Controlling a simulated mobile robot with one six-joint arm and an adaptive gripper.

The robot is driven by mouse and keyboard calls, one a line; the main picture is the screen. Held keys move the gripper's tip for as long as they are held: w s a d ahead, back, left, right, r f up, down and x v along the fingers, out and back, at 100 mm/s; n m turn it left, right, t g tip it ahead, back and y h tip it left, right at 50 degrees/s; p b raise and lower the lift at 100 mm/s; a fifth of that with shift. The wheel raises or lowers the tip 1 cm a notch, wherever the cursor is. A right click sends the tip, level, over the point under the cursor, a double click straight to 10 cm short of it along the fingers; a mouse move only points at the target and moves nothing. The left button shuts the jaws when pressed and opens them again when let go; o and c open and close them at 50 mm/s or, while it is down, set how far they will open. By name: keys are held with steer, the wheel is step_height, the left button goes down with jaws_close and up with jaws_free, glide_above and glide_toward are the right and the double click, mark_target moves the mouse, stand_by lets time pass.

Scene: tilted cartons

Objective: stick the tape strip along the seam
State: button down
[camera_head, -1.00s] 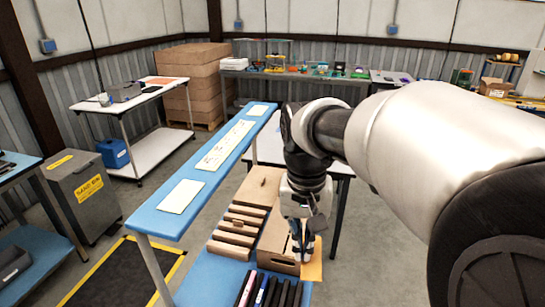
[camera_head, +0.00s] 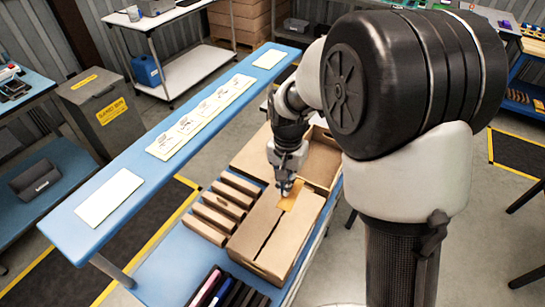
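A closed brown carton (camera_head: 293,236) lies on the blue bench, with a dark seam running lengthwise along its top. An orange-tan tape strip (camera_head: 291,199) is at the carton's far end, near the far end of the seam. My gripper (camera_head: 286,190) points down right at this strip, with its fingertips at or just above it. The fingers are too small to tell whether they are shut on the strip. I cannot tell whether the strip touches the carton.
Several brown flat pieces (camera_head: 217,212) stand in a row left of the carton. A dark rack with pink and blue items (camera_head: 225,291) is in front. An open carton (camera_head: 321,158) lies behind. A raised blue shelf (camera_head: 78,227) with paper sheets runs along the left.

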steer(key=m, duration=0.1)
glide_toward(274, 216)
steer(key=shift+s+d+f+b, duration=0.1)
steer(key=shift+f+b, duration=0.95)
steer(key=shift+f, duration=0.5)
steer(key=shift+s+d+f+b, duration=0.1)
steer(key=shift+f+b, duration=0.9)
steer(key=shift+f, duration=0.55)
steer(key=shift+f, duration=0.2)
steer(key=c, duration=2.3)
jaws_free()
steer(key=o, duration=0.6)
